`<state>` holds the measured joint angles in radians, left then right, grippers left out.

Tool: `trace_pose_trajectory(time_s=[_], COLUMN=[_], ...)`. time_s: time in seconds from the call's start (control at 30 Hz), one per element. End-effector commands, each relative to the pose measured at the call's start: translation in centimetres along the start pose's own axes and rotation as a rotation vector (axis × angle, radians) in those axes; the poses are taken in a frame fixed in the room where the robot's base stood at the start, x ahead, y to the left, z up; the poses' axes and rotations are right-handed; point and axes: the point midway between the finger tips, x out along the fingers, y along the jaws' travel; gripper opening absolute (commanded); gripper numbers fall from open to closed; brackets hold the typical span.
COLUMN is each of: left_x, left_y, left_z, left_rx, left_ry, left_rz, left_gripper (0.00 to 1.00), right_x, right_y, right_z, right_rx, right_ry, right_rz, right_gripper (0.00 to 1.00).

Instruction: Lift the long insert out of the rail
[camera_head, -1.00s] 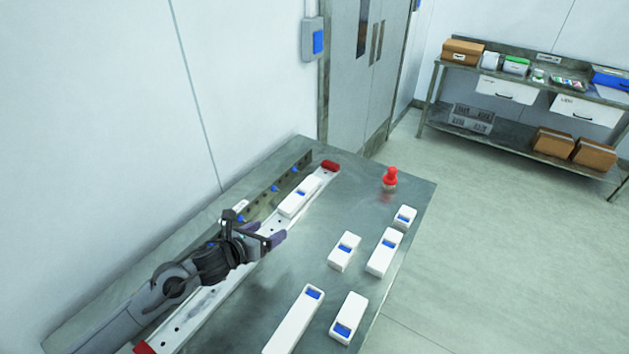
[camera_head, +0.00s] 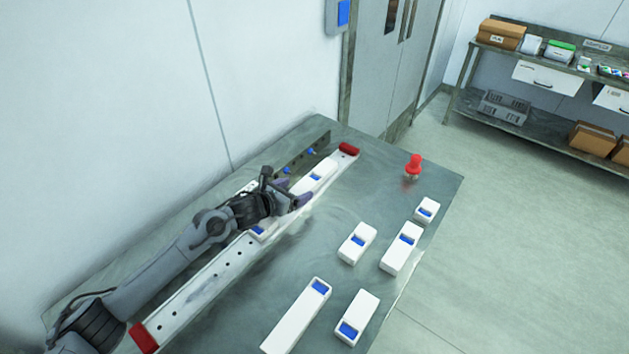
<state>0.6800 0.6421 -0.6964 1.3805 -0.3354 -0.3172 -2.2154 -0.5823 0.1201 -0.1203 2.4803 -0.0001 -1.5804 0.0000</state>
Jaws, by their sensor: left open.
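The rail (camera_head: 200,291) is a long pale strip with holes and red end caps, running diagonally along the table's left side. A white insert with a blue patch (camera_head: 322,169) sits in its far part, its near end partly behind my gripper. Another white insert (camera_head: 268,227) shows in part below my wrist, the rest hidden by the arm. My left gripper (camera_head: 298,197) is open, with purple fingers, over the rail at the near end of the far insert. I cannot tell whether it touches. My right gripper is not in view.
Several loose white inserts with blue patches, including a long one (camera_head: 297,318), lie on the table (camera_head: 225,335) to the right. A red knob-like piece (camera_head: 414,166) stands near the far right edge. A dark strip with blue pegs (camera_head: 303,156) runs behind the rail.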

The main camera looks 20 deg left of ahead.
Motion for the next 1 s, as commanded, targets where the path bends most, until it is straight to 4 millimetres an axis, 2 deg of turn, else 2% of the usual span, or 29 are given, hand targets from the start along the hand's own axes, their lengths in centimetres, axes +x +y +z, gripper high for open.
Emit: trace_pose_trajectory(time_s=[0.33, 0.73, 1.0], left_x=[3.9, 4.6, 4.6], left_y=[0.0, 0.0, 0.0], left_z=[-0.2, -0.1, -0.2], left_rx=[-0.001, 0.0, 0.0], left_ry=[-0.001, -0.001, -0.001], left_rz=[0.0, -0.001, 0.0], left_gripper=[0.83, 0.83, 0.42], right_x=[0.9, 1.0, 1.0], right_y=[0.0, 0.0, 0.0], right_z=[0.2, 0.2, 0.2], right_rx=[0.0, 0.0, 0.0], right_ry=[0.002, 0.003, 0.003], right_rz=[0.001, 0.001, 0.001], right_gripper=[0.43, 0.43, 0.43])
